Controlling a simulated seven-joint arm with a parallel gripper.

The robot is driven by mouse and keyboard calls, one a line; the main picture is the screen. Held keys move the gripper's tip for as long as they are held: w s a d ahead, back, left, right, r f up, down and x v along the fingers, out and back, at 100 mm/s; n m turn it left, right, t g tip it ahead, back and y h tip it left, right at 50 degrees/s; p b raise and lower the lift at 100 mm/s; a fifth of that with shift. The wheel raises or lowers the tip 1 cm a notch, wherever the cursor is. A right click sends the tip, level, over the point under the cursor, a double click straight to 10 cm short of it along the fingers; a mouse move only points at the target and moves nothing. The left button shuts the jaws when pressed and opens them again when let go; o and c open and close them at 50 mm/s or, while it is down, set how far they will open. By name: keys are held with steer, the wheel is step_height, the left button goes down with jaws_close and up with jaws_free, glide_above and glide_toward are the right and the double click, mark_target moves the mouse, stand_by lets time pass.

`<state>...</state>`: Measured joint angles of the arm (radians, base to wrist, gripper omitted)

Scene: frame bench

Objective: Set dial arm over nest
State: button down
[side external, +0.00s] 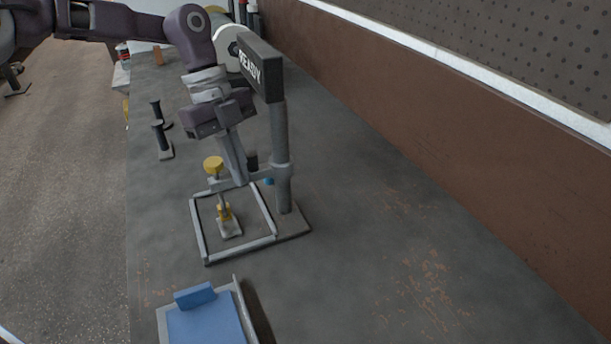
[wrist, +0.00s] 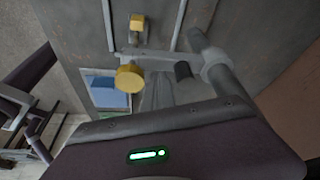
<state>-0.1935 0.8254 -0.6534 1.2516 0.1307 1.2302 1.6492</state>
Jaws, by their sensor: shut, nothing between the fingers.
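The dial arm (side external: 233,183) is a grey bar reaching left from an upright post (side external: 282,150), with a round yellow dial (side external: 213,165) at its free end. It also shows in the wrist view (wrist: 150,62). Below the dial, a small pale block with a yellow top, seemingly the nest (side external: 229,228), stands inside a grey rod frame (side external: 207,257). In the side view the dial's thin stem appears above the yellow top; whether they touch I cannot tell. My gripper (side external: 238,180) is shut and empty, its fingers pointing down close beside the bar, between dial and post. Contact is unclear.
A black READY sign (side external: 262,68) tops the post, close to my wrist. A blue tray (side external: 205,322) lies at the front of the bench. The brown wall (side external: 420,130) bounds the right; bench between is clear.

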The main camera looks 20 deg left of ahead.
steer(key=shift+w+a, duration=0.15)
steer(key=shift+a, duration=0.2)
steer(key=s+d, duration=0.3)
steer(key=w+d+v, duration=0.1)
steer(key=v, duration=0.8)
steer(key=shift+r, duration=0.5)
steer(key=shift+s, duration=0.1)
steer(key=s+a+r+n+t+y, duration=0.2)
steer(key=s+a+r+n, duration=0.15)
steer(key=s+n, duration=0.35)
steer(key=s+a+r+n+t+y, duration=0.2)
steer(key=s+a+n, duration=0.35)
steer(key=s, duration=0.35)
steer(key=s+a+f+n+t, duration=0.1)
steer(key=s+a+f+n, duration=0.1)
steer(key=s+n, duration=0.3)
steer(key=s+a+f+n+t, duration=0.2)
steer(key=s+f+n, duration=0.1)
steer(key=s+n, duration=0.2)
steer(key=shift+s+a+f, duration=0.25)
steer(key=shift+s+f, duration=0.05)
steer(key=shift+s, duration=0.5)
